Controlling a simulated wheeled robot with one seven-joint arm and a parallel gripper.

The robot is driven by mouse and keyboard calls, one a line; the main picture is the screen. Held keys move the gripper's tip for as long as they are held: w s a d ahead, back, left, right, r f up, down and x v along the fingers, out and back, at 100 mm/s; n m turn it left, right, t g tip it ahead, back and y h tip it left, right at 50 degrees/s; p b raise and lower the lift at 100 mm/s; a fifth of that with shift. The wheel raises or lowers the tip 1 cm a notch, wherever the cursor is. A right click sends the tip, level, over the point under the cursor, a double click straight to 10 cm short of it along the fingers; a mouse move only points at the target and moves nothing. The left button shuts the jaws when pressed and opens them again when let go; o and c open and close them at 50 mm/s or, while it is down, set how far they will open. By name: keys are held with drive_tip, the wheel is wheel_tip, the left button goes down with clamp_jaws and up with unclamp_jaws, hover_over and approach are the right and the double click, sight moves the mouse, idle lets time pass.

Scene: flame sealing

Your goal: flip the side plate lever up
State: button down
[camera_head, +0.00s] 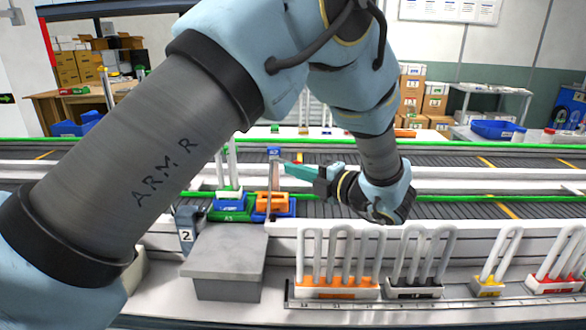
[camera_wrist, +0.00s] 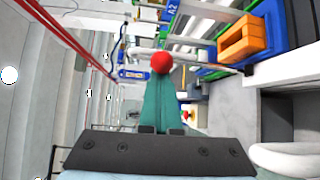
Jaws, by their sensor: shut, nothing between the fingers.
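A round red knob (camera_wrist: 161,62), which looks like the end of the side plate lever, shows in the wrist view right at my fingertips. A thin bar runs from near it to the right, toward a grey bracket beside the orange block. My gripper (camera_wrist: 160,82) has its teal fingers together with nothing between them. In the head view my gripper (camera_head: 284,168) points left, beside a grey upright post (camera_head: 274,178) with a blue tag on top. I cannot tell whether the fingertips touch the knob. The lever itself is not clear in the head view.
A grey pedestal (camera_head: 225,255) stands in front. Racks of glass U-tubes (camera_head: 337,285) line the front right. Conveyors (camera_head: 470,207) run behind.

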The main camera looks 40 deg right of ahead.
drive_tip(key=shift+s+d, duration=0.3)
drive_tip(key=shift+d, duration=0.05)
drive_tip(key=s+b, duration=0.3)
drive_tip(key=s, duration=0.7)
drive_tip(key=shift+d+r, duration=0.35)
